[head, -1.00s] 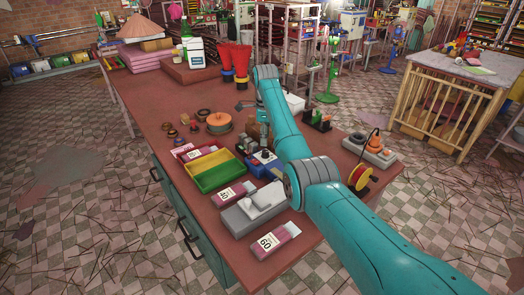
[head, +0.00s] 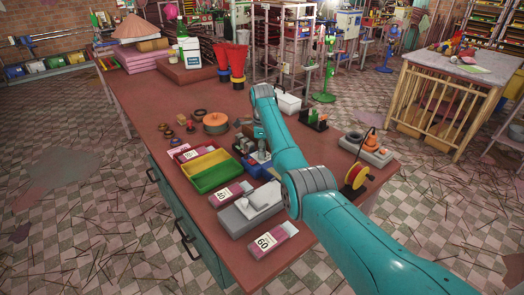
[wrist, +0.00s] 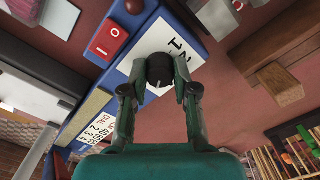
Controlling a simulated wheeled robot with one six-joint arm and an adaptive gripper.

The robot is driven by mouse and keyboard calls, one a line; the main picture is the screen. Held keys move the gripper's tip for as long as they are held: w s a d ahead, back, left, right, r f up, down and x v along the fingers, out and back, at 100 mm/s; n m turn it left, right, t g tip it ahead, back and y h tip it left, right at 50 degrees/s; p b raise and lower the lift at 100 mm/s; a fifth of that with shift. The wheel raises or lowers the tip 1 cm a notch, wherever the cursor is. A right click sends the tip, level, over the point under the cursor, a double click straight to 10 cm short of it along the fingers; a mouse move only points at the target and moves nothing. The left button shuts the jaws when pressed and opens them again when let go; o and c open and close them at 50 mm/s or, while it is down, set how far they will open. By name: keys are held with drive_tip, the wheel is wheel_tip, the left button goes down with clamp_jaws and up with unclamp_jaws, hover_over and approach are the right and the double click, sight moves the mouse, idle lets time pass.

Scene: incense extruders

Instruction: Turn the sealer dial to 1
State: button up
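The sealer (head: 259,166) is a blue box on the red-brown worktop, partly hidden by my arm. In the wrist view its blue top (wrist: 130,30) carries a red switch (wrist: 109,38), a white label with large dark characters (wrist: 148,42) and a smaller label with printed numbers (wrist: 97,127). The dark round sealer dial (wrist: 160,70) has a pale mark on the side facing my palm. My gripper (wrist: 162,77) has one fingertip on each side of the dial, with no clear gap, and looks shut on it. In the head view it is over the sealer, its fingers mostly hidden.
Left of the sealer are yellow (head: 205,160) and green (head: 215,178) trays. A grey device (head: 248,212) and a box marked 60 (head: 270,241) lie in front. A red-yellow spool (head: 357,176) stands right of my arm.

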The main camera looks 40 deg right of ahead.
clamp_jaws()
drive_tip(key=n, duration=0.4)
drive_tip(key=shift+n, duration=0.4)
drive_tip(key=n, duration=1.4)
drive_tip(key=shift+n, duration=0.4)
